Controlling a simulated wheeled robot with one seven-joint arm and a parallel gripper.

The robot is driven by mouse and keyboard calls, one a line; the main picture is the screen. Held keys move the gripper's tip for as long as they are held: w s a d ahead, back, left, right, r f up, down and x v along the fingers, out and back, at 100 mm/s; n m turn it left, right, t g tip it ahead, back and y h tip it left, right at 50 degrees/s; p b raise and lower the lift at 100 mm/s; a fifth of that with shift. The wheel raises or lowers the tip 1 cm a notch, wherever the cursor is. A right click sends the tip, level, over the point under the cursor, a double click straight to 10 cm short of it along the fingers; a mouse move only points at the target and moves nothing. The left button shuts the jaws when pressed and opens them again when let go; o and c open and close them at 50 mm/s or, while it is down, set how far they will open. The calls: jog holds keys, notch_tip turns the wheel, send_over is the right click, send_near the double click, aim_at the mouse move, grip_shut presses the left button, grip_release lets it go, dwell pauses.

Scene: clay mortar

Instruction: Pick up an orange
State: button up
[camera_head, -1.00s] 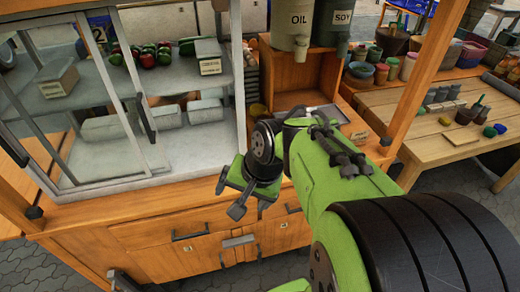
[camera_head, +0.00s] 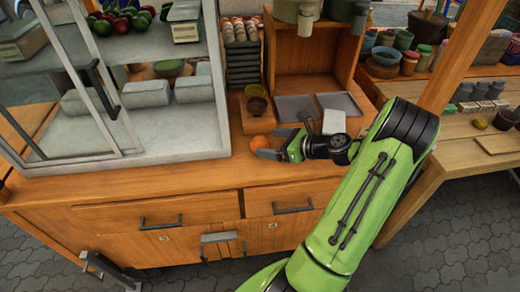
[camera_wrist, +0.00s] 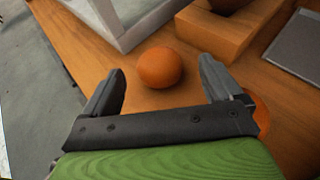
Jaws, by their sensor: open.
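A round orange (camera_head: 259,142) lies on the wooden counter (camera_head: 150,196), in front of a wooden stand. It also shows in the wrist view (camera_wrist: 160,67), just beyond and between my fingertips. My gripper (camera_head: 274,144) is open and empty, low over the counter to the right of the orange, with its fingers pointing at it. In the wrist view my gripper (camera_wrist: 163,80) has one finger on each side of the orange's line, and a gap shows to each finger. A second orange-coloured thing (camera_wrist: 263,115) is mostly hidden behind the right finger.
A glass-sided display case (camera_head: 160,130) stands left of the orange. A wooden stand with bowls (camera_head: 257,105) is behind it. Grey trays (camera_head: 295,108) lie at the back right. The counter's front edge is close; its front left strip is clear.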

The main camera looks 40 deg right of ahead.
aim_at(256, 141)
jog(key=b+x, duration=0.2)
jog(key=x, duration=0.5)
jog(key=shift+s+a+f+b, duration=0.1)
jog(key=shift+s+a+b, duration=0.05)
jog(key=shift+b, duration=0.15)
jog(key=c, duration=1.1)
jog(key=shift+o, duration=0.2)
jog(key=shift+r, duration=0.25)
